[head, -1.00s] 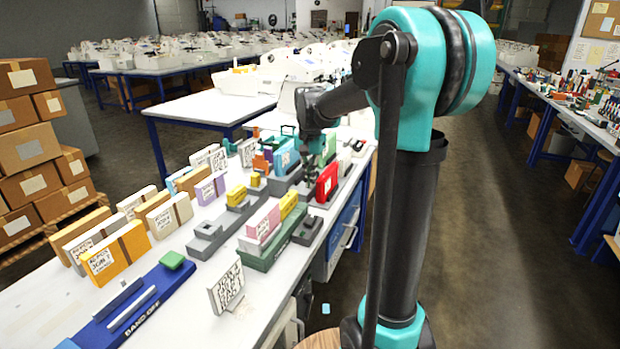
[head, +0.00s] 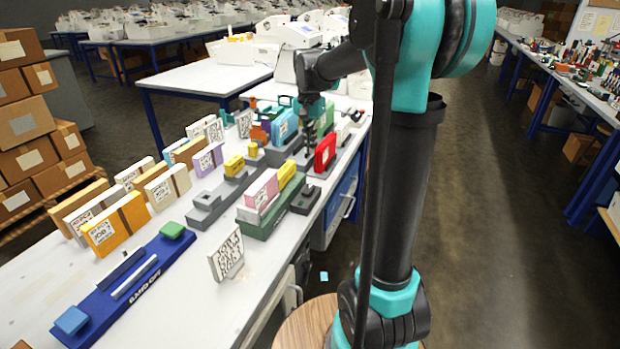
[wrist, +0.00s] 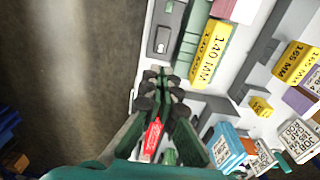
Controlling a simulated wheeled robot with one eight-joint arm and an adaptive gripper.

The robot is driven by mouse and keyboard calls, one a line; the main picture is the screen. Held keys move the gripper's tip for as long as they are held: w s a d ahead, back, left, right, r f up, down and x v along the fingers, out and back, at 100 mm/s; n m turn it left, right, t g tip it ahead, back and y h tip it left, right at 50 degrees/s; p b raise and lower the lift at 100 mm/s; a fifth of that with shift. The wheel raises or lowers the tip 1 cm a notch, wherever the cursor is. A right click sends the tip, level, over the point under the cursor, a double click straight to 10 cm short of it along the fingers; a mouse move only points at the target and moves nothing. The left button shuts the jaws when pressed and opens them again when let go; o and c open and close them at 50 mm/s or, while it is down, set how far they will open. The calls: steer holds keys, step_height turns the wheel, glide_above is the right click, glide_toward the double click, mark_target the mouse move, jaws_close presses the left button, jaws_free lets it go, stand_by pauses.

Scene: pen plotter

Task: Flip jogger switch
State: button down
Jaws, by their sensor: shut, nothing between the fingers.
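My gripper (head: 308,148) is shut and empty in the head view, over the bench just left of a red block (head: 325,152). In the wrist view its fingertips (wrist: 162,76) point toward a small dark grey box (wrist: 166,32) with a pale plate and a small raised part on top. That box also shows in the head view (head: 306,200), beside a green base (head: 262,222). It may carry the jogger switch; no readable label confirms this, and the switch's position cannot be told. The fingers appear short of the box.
The red block (wrist: 153,135) and a blue block (wrist: 226,148) are near the finger bases. The aisle right of the bench is clear floor.

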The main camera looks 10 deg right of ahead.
mark_target(310, 187)
step_height(310, 187, down, 14)
steer(key=shift+w+d+r, duration=0.1)
steer(key=shift+r, duration=0.15)
stand_by(0.3)
